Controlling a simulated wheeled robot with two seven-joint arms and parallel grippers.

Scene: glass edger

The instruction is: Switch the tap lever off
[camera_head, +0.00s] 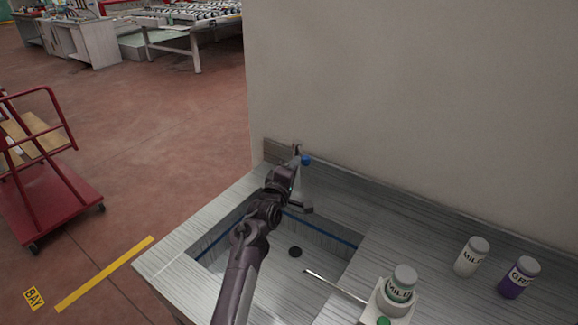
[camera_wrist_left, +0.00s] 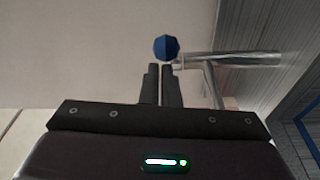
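The tap stands at the back left corner of the sink (camera_head: 268,285). Its lever has a blue ball knob (camera_head: 305,160), which shows large in the left wrist view (camera_wrist_left: 166,47) beside a metal tube (camera_wrist_left: 235,60) of the tap. My left gripper (camera_head: 295,163) is at the tap, close to the knob, and partly hides the tap in the head view. In the left wrist view its two fingers (camera_wrist_left: 160,72) are together with only a thin gap and nothing seen between them. The knob lies just past the fingertips; I cannot tell whether they touch.
A thin metal rod (camera_head: 335,287) reaches over the sink. A wall (camera_head: 400,90) rises behind. A red cart (camera_head: 55,200) stands left.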

